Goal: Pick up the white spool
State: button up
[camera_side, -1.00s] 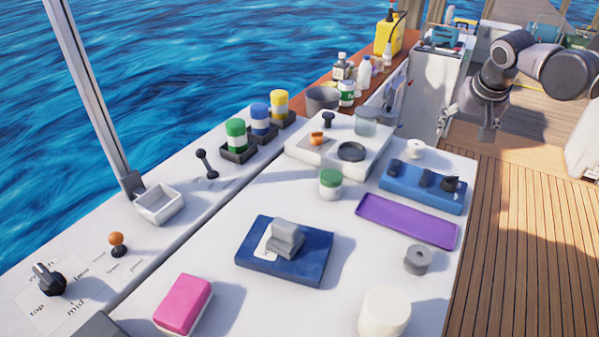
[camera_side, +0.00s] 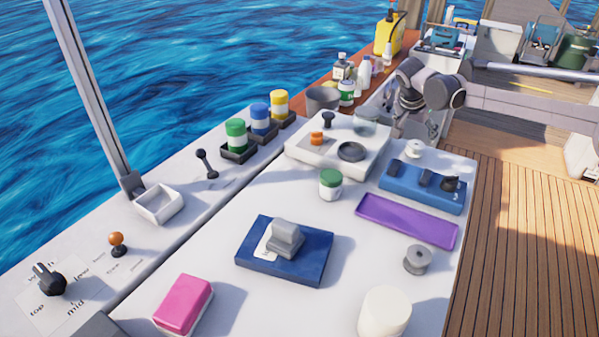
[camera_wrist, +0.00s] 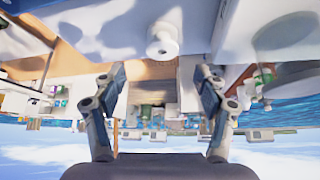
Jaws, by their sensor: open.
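The white spool (camera_side: 415,148) stands at the far right of the white work surface, just behind the blue block with black knobs. In the wrist view it shows upper middle (camera_wrist: 162,42), in a picture that looks upside down, between the lines of the two fingers but beyond their tips. My gripper (camera_side: 428,130) is near the far edge of the surface, above and behind the spool and apart from it. The wrist view shows its two fingers (camera_wrist: 161,82) spread wide with nothing between them.
The blue block (camera_side: 423,188) and a purple tray (camera_side: 407,221) lie in front of the spool. A white tray block (camera_side: 335,158) with a clear jar (camera_side: 366,122) is to its left. A grey spool (camera_side: 417,260) stands nearer. Wooden deck lies to the right.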

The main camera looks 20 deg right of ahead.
aim_at(416, 144)
jog(key=x, duration=0.8)
jog(key=shift+w+d+f, duration=0.15)
jog(key=shift+w+f, duration=0.1)
jog(key=shift+w, duration=0.05)
jog(key=shift+c, duration=0.2)
jog(key=c, duration=1.2)
